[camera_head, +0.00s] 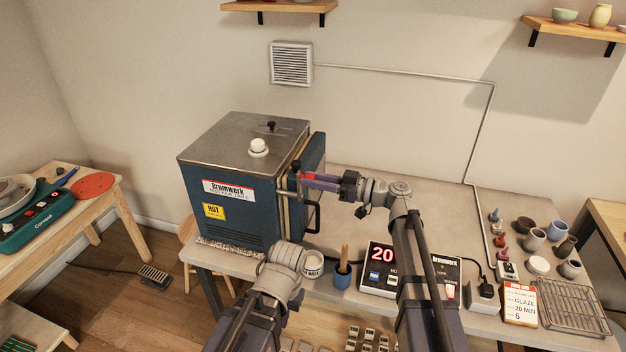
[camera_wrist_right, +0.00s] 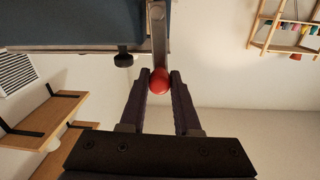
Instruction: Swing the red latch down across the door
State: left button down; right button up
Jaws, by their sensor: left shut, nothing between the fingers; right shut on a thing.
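The blue kiln (camera_head: 240,185) stands on the table, with its door (camera_head: 316,160) on its right side. The door looks closed or nearly so; I cannot tell exactly. The latch's red ball knob (camera_wrist_right: 159,82) sits at the end of a grey bar (camera_wrist_right: 158,35) in the right wrist view. My right gripper (camera_wrist_right: 158,84) is shut on this knob, with a finger on either side. In the head view my right gripper (camera_head: 318,181) reaches the door's edge from the right and mostly hides the latch. My left gripper (camera_head: 282,262) is low in front of the kiln, empty, its fingertips hidden.
A black door handle (camera_head: 315,216) is below my right gripper. Pots and a wire rack (camera_head: 572,305) are at the right. The table behind my right arm is clear.

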grip_shut()
dwell(0.9)
